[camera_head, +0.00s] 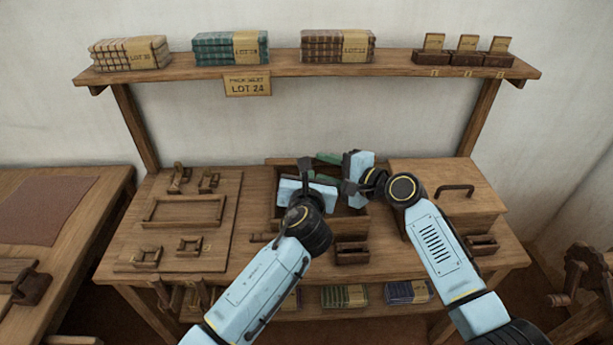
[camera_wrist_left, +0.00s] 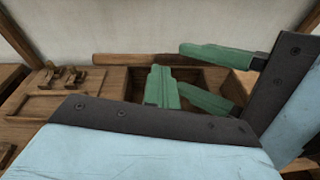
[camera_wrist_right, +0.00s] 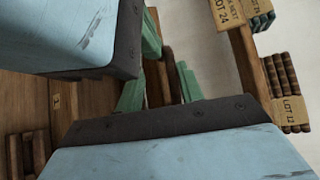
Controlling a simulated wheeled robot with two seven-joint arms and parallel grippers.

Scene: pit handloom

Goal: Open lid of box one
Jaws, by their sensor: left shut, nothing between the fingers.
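Two wooden boxes stand on the bench. The middle box (camera_head: 364,222) has its inside showing at the top, and my grippers cover much of it. Its back edge also shows in the left wrist view (camera_wrist_left: 135,60). The right box (camera_head: 425,178) is closed by a flat lid with a dark handle (camera_head: 456,189). My left gripper (camera_head: 322,181) is shut and empty over the middle box. My right gripper (camera_head: 330,159), with green fingertips, is beside it above the box's back. Whether its fingers meet is unclear.
A shelf (camera_head: 300,70) with cloth stacks and small card holders runs above the bench. A board with a wooden frame (camera_head: 185,211) and small blocks lies left. A small open wooden holder (camera_head: 352,252) stands before the middle box. My two forearms are close together.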

